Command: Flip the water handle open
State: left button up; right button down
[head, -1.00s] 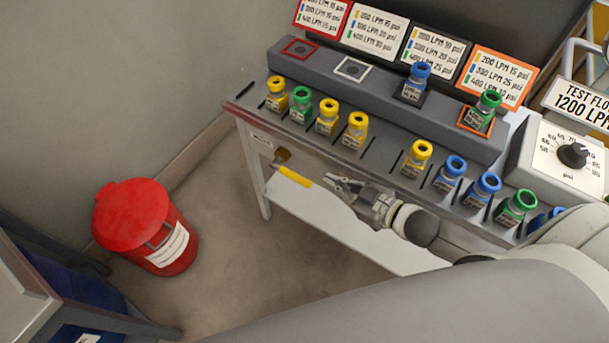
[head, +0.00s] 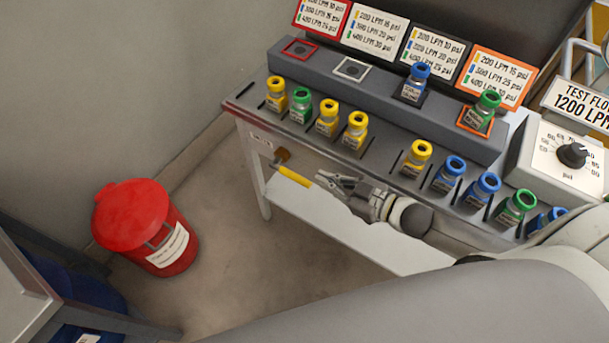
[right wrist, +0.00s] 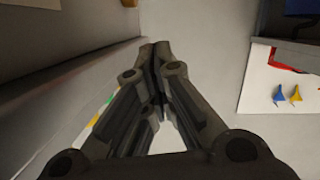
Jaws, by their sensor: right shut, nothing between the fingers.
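The water handle (head: 294,177) is a yellow lever on a brass-coloured valve (head: 282,156) under the front edge of the table. It slants down to the right in the head view. My right gripper (head: 320,177) is just to the right of the lever's lower end, with a small apparent gap. It is shut and empty; its fingers meet in the right wrist view (right wrist: 155,46). A small yellow-orange piece shows at the top edge of that view, too little to identify for sure. My left gripper is not in view.
The table's front edge (head: 330,160) is just above my right gripper, with several coloured nozzles along it. A white lower shelf (head: 310,212) is below. A red bin (head: 135,215) stands on the floor at left. The floor between is clear.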

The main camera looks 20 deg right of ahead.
send_over(304, 184)
jog(key=f, duration=0.2)
jog(key=shift+f, duration=1.9)
